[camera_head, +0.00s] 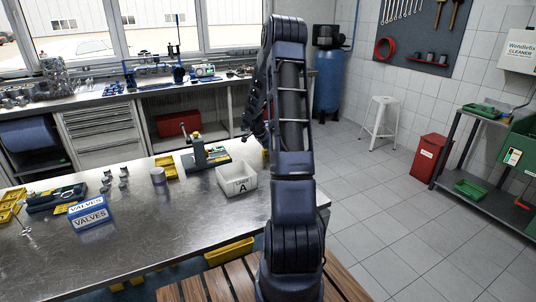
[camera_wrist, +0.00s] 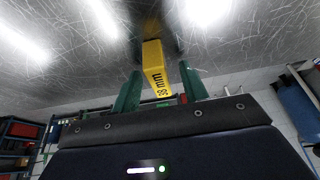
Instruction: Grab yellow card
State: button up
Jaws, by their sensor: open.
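The yellow card (camera_wrist: 153,66) shows in the wrist view, marked with black lettering that includes "mm". It lies between the two green fingers of my gripper (camera_wrist: 159,68), with a visible gap on each side. My gripper is open, and the fingers stand close to the scratched steel tabletop (camera_wrist: 70,60). In the head view my arm hides most of the gripper. A small yellow patch (camera_head: 265,155) shows at the arm's left edge there; I cannot tell whether it is the card.
A white bin marked A (camera_head: 237,180) stands on the steel bench (camera_head: 180,225), left of my arm. A green fixture (camera_head: 205,156), yellow trays (camera_head: 166,166) and a blue-and-white VALVES box (camera_head: 89,213) are farther left. Tiled floor on the right is open, with a white stool (camera_head: 382,115).

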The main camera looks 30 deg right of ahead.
jog(key=shift+f, duration=0.15)
grip_shut()
